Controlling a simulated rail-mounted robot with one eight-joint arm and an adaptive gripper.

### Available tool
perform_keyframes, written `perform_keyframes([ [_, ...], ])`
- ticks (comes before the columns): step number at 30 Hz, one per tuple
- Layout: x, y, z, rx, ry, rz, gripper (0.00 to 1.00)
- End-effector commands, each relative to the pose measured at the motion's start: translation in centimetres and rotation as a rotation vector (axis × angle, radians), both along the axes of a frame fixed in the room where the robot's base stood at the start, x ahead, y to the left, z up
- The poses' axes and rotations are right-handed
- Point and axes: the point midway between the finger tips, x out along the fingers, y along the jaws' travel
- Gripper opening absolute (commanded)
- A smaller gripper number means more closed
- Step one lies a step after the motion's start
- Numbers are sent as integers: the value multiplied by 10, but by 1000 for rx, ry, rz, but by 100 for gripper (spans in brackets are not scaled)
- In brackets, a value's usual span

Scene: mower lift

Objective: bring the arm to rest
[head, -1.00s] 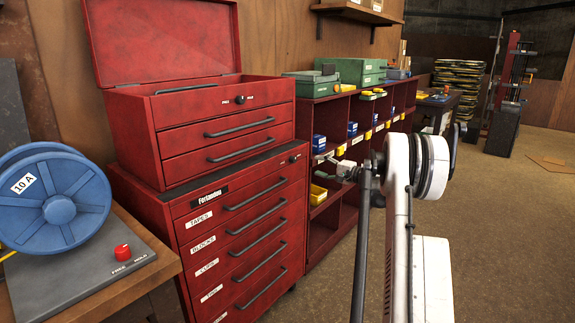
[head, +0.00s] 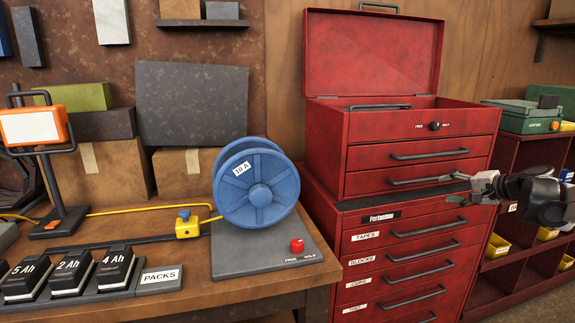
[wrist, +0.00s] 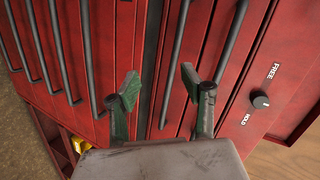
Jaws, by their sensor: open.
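My gripper (head: 455,177) shows at the right of the head view, in front of the red tool chest (head: 392,157). In the wrist view my gripper (wrist: 158,88) has its two green-padded fingers spread apart with nothing between them. Behind the fingers are the chest's red drawer fronts and dark bar handles. I cannot tell how far the fingertips are from the drawers. The rest of my arm is at the right edge of the head view.
The chest's lid (head: 372,52) stands open. A wooden bench (head: 195,285) at the left carries a blue cable reel (head: 258,185), battery packs (head: 70,272) and an orange work lamp (head: 32,127). A red shelf unit (head: 520,265) with yellow bins stands at the right.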

Motion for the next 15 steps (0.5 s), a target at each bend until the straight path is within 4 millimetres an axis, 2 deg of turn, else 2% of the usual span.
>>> perform_keyframes([
  [1, -8, 23, 9, -28, 17, 20, 42],
  [3, -19, 49, 17, -71, 42, 43, 42],
  [8, -51, 106, 31, -171, 93, 99, 42],
  [15, -111, 178, 44, -330, 155, 181, 42],
])
